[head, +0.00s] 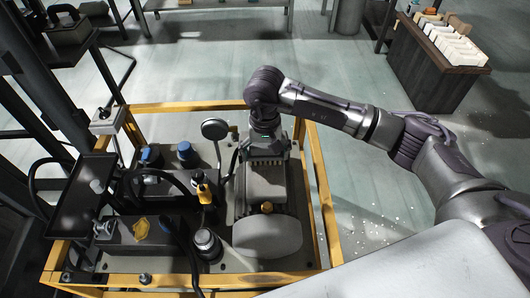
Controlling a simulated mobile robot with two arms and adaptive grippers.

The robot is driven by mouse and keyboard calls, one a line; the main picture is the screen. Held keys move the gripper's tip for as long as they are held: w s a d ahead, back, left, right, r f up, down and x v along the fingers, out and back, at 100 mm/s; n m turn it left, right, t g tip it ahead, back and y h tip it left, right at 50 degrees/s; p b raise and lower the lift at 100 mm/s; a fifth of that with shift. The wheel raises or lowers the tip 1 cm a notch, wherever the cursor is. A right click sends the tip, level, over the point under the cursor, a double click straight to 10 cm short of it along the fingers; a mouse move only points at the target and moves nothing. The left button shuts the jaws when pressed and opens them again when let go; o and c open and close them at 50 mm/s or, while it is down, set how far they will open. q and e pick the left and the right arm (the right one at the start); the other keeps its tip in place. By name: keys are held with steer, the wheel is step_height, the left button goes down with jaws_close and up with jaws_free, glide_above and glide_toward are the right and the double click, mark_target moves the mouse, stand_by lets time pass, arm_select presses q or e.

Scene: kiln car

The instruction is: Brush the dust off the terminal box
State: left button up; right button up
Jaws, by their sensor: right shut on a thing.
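My right arm comes in from the right, and my right gripper (265,143) points down over the motor unit. It is shut on what looks like a brush (265,157), a dark, wide-headed piece just below the fingers. Under it is a grey box-shaped housing (266,182), which seems to be the terminal box on top of the motor. The gripper and brush hide its far part. I cannot tell whether the bristles touch it, nor how much dust lies there. My left gripper is not in view.
A yellow frame (321,195) surrounds the unit. A round gauge (215,129), a yellow-handled valve (204,190), black hoses and a dark panel (84,192) crowd the left side. A dark crate (432,75) of pale blocks stands at upper right. Open floor lies beyond the frame.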

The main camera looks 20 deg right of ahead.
mark_target(266, 180)
steer(key=shift+s, duration=0.3)
steer(key=shift+s+a, duration=0.25)
steer(key=shift+s, duration=0.5)
steer(key=shift+s+a, duration=0.25)
steer(key=shift+s, duration=0.5)
steer(key=shift+s+a+f+p, duration=0.1)
steer(key=shift+s+a+p, duration=0.1)
steer(key=shift+s, duration=0.3)
steer(key=shift+s+a+p, duration=0.1)
steer(key=shift+s+p, duration=0.05)
steer(key=shift+s, duration=0.4)
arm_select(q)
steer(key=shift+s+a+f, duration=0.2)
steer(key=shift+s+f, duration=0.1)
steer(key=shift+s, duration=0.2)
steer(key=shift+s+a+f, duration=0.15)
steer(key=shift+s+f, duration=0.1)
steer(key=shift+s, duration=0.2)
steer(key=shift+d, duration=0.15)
